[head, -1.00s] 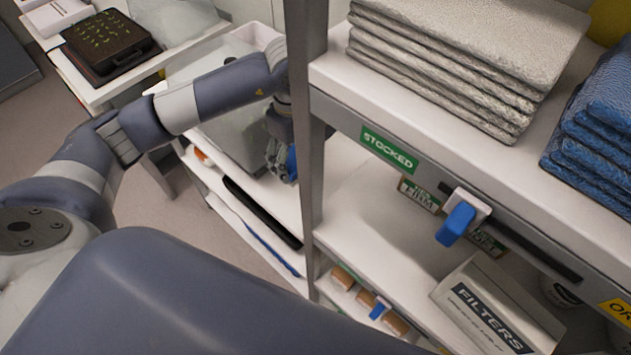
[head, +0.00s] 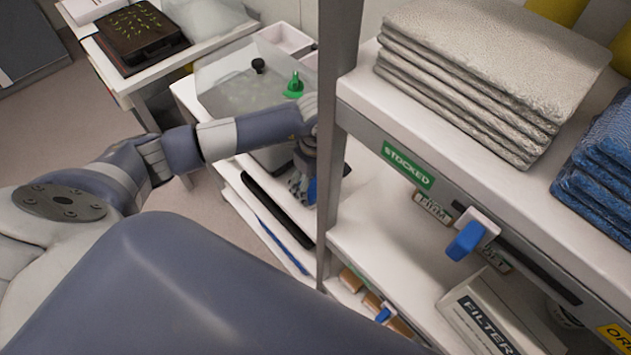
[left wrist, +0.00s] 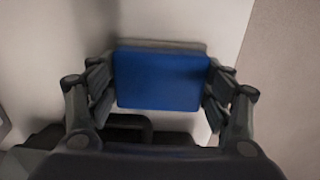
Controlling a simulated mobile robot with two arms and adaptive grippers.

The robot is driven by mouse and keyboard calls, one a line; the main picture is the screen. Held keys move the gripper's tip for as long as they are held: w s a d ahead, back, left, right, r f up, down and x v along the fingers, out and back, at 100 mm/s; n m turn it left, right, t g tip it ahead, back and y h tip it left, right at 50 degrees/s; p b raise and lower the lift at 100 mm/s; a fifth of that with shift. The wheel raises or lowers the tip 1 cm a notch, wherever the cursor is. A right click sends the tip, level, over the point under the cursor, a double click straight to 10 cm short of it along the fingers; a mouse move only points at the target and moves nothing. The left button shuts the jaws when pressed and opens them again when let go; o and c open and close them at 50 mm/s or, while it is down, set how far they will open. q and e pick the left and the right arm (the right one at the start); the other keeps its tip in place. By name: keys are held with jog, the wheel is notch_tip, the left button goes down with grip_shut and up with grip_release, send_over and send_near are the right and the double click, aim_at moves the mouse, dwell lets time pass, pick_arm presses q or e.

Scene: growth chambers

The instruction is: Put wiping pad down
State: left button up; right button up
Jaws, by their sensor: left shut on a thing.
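The wiping pad (left wrist: 160,80) is a blue block with a greyish layer along its far side. In the left wrist view it sits between the fingers of my left gripper (left wrist: 160,90), which is shut on it. A bit of the pad's blue (head: 312,190) shows there. A pale surface lies behind the pad in the wrist view; I cannot tell whether the pad touches it. My right gripper is in neither view.
A shelf unit's grey post (head: 340,130) stands just right of my left gripper. Folded grey cloths (head: 480,75) and blue cloths (head: 605,170) lie on its top shelf. A clear-topped box (head: 240,95) stands behind my arm.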

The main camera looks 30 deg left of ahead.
aim_at(315, 183)
pick_arm(q)
jog(key=shift+f, duration=0.15)
jog(key=o, duration=1.1)
jog(key=shift+r, duration=0.35)
notch_tip(315, 183, up, 12)
jog(key=b, duration=0.2)
jog(key=shift+f+b, duration=0.15)
jog(key=shift+b, duration=0.15)
